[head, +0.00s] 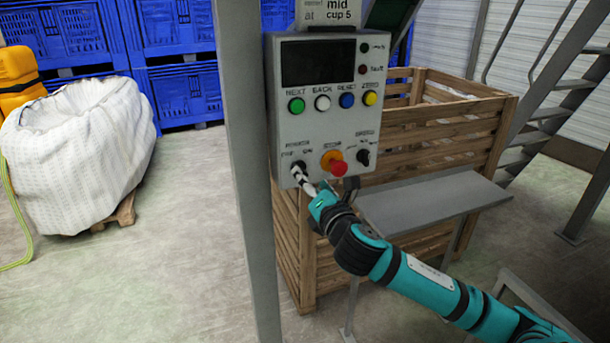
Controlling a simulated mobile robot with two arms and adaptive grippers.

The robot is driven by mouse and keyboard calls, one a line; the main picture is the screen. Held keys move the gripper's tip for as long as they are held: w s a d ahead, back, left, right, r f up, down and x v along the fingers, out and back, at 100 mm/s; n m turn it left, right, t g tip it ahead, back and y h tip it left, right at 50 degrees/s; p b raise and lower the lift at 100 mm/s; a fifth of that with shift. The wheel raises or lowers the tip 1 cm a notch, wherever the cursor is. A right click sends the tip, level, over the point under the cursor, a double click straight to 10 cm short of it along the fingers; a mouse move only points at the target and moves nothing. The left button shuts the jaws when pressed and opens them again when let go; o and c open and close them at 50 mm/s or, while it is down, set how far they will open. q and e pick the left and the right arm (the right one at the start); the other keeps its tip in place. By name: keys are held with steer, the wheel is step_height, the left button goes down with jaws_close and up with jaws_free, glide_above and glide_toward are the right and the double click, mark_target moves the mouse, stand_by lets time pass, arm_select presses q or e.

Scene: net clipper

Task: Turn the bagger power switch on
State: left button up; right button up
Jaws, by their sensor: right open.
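A grey control box (345,134) is mounted beside a grey post, with a dark screen and a row of coloured buttons. The power switch (298,165) is a dark knob at its lower left, under small lettering; its setting cannot be read. My right gripper (300,178) is open, with its fingertips at the power switch and partly covering it. I cannot tell whether they touch the knob. The red emergency stop button (338,168) on its orange base is just right of the fingers. Another dark knob (363,157) is at the lower right. My left gripper is not in view.
The grey post (249,200) stands close to the left of the box. A metal shelf (432,203) is below right, with a wooden crate (440,125) behind. A white bulk bag (80,150) and blue crates (185,95) are at left. Stairs (540,115) are at right.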

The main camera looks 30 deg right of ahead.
steer(key=x, duration=0.3)
steer(key=shift+w, duration=0.2)
steer(key=c, duration=1.2)
